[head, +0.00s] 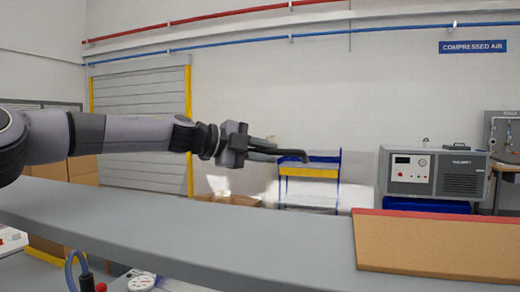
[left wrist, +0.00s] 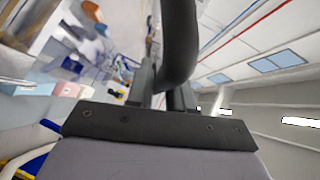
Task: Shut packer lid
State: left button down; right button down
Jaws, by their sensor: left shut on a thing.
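My left gripper (head: 266,148) reaches in from the left in the head view, above a long grey panel (head: 170,225). It is shut on a dark curved bar (head: 293,156), which sticks out past the fingers to the right. I cannot tell whether the bar is joined to the packer lid. The grey panel may be part of the packer; I cannot make out which part is the lid. My right gripper is not in view.
A brown board (head: 440,245) with a red edge lies at the lower right. A grey machine (head: 434,172) and a blue and yellow cart (head: 310,172) stand at the back. Air around the gripper looks clear.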

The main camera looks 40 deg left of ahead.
pick_arm(q)
jog(key=shift+w+a+f, duration=0.15)
jog(key=shift+w+a, duration=0.05)
jog(key=shift+w, duration=0.2)
jog(key=c, duration=1.1)
grip_release()
jog(key=shift+s, duration=0.15)
jog(key=shift+b+v, duration=0.7)
jog(key=shift+v, duration=2.8)
jog(key=shift+s+a, duration=0.1)
